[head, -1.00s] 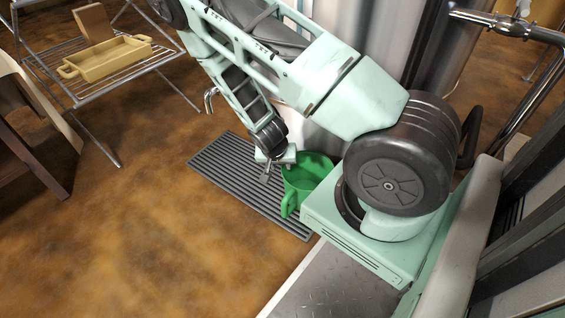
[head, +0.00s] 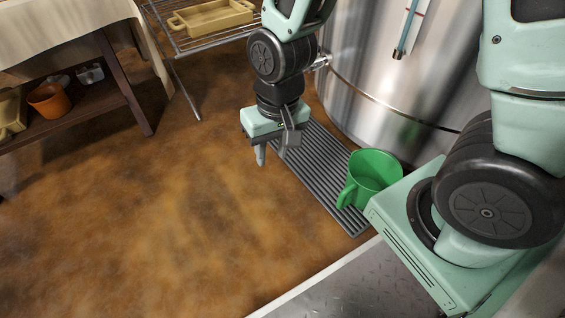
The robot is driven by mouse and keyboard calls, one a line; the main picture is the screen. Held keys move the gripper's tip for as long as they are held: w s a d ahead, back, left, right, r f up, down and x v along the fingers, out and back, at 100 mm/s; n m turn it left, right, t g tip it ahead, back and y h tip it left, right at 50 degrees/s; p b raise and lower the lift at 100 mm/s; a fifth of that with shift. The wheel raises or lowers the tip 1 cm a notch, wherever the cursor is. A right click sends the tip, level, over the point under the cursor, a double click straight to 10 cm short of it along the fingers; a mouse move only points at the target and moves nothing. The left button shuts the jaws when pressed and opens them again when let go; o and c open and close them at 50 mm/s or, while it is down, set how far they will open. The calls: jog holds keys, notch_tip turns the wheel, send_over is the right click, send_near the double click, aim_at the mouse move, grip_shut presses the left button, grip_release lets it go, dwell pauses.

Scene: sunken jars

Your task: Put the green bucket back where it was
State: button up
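The green bucket (head: 374,172) stands upright on the right part of a dark ribbed floor mat (head: 318,172), close to the steel tank. Its handle side faces the lower left, and part of its right side is close to my base. My gripper (head: 272,160) points down above the floor at the mat's left edge, to the left of the bucket and apart from it. Its two fingers are spread with nothing between them.
A large steel tank (head: 365,80) with a tap (head: 321,62) stands behind the mat. A wire rack (head: 205,38) holds a tan tray (head: 211,16). At left, a cloth-covered table (head: 75,30) has an orange pot (head: 48,100) on its lower shelf. The brown floor (head: 170,220) in front is clear.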

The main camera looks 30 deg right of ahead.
jog(key=s+a+r+n, duration=0.4)
jog(key=s+r+n, duration=0.3)
jog(key=s+r, duration=0.3)
jog(key=shift+s+a+r+n+h, duration=0.15)
jog(key=shift+s+a+n+h, duration=0.2)
jog(key=shift+s, duration=0.55)
notch_tip(320, 180, up, 48)
jog(key=p, duration=4.8)
jog(key=shift+d, duration=0.15)
